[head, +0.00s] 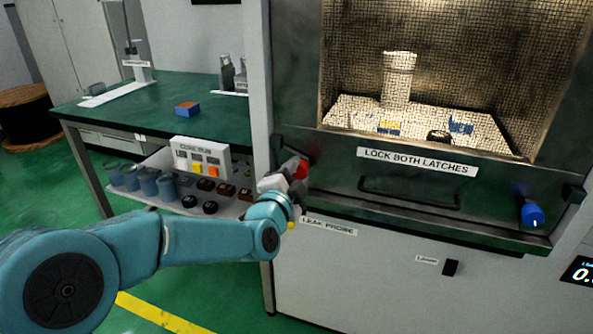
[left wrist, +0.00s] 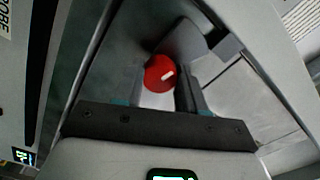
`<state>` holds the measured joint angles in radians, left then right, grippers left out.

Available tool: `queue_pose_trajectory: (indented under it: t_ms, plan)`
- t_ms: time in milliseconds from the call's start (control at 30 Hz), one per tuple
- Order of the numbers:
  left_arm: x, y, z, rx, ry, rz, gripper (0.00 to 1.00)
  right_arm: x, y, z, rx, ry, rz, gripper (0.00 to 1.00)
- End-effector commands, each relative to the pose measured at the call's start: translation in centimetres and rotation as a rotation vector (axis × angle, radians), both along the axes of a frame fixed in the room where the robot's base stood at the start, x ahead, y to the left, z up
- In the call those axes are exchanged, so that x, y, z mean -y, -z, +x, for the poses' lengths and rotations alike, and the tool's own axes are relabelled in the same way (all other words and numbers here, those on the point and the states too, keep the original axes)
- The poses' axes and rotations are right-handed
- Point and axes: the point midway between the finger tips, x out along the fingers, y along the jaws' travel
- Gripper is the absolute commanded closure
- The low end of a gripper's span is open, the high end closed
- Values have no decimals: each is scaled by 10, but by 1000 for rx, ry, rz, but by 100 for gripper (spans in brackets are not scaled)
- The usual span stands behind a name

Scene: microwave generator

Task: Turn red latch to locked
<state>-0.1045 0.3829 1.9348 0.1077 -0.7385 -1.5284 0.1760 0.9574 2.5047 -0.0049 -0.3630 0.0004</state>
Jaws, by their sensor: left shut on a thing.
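The red latch (head: 301,169) is at the left end of the microwave's dark door frame. In the left wrist view the round red knob (left wrist: 158,72) carries a short white mark. My left gripper (head: 286,178) is shut on the red latch, with a finger on either side of the knob in the left wrist view (left wrist: 163,88). The blue latch (head: 532,213) is at the right end of the door frame, apart from my gripper. My right gripper is not in view.
The door has a handle (head: 409,192) and a label reading "LOCK BOTH LATCHES" (head: 418,162). Behind its mesh window stands a pale cylinder (head: 398,80). A green table (head: 150,105) and a tray of cups and knobs (head: 150,168) are at the left.

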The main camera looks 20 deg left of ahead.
Motion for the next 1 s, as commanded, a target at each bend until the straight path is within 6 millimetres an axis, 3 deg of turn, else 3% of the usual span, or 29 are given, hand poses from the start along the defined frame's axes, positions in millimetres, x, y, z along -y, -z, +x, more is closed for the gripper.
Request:
queue_pose_trajectory:
  t_ms: [400,1000]
  plan:
    - [0,0,0,7,2,259,91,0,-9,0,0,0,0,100]
    - [0,1,0,9,2,332,90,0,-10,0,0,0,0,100]
